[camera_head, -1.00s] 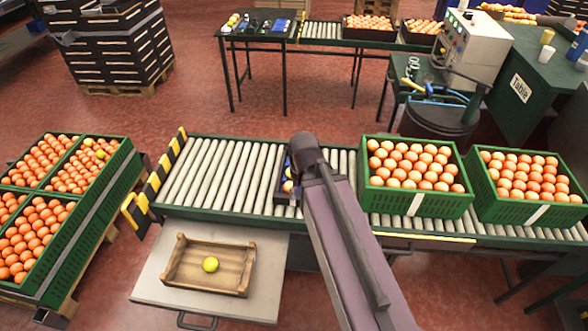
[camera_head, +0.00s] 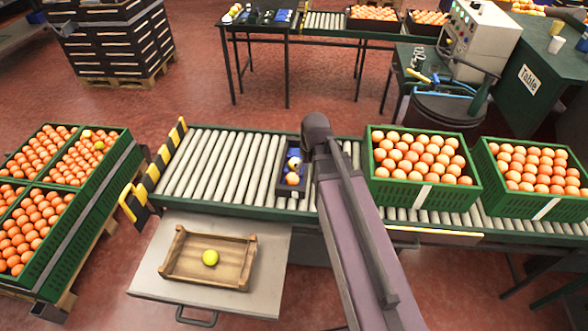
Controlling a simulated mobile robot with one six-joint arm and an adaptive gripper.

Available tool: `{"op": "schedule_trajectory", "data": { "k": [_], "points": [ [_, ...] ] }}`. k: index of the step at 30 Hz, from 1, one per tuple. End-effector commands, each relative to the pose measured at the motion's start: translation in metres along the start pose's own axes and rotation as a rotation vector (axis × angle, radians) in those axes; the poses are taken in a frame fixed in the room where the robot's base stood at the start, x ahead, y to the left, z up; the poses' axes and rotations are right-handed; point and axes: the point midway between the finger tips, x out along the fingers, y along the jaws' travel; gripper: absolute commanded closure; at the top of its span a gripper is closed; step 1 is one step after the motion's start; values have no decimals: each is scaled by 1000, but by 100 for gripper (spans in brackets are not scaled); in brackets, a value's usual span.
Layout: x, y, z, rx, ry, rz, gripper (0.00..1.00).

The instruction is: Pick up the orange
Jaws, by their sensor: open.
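A small dark blue tray (camera_head: 283,196) lies on the conveyor, just left of my arm. An orange (camera_head: 292,178) sits in its middle part, with a small blue and white item (camera_head: 294,163) just behind it. That item is too small to make out. My arm reaches over the conveyor to the right of the tray. My gripper cannot be made out, and my arm may be hiding it. Many more oranges fill a green crate (camera_head: 424,196) and another green crate (camera_head: 546,207) on the conveyor at the right.
A wooden crate (camera_head: 186,272) holding a yellow-green fruit (camera_head: 210,258) stands on a pale shelf (camera_head: 150,285) in front of the conveyor. The roller conveyor (camera_head: 215,165) is bare left of the tray. Crates of oranges (camera_head: 68,235) stand at far left.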

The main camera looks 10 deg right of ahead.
Motion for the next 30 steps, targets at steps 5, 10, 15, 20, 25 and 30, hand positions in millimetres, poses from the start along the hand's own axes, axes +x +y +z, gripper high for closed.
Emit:
{"op": "schedule_trajectory", "data": {
  "k": [5,10,15,20,25,30],
  "points": [
    [45,8,-69,-54,103,-13,14],
    [71,15,-122,-102,195,-18,14],
    [83,20,-153,-131,254,-16,14],
    [85,20,-162,-142,274,-16,14],
    [84,20,-161,-143,275,-16,14],
    [84,20,-161,-143,274,-16,14]
  ]
}}
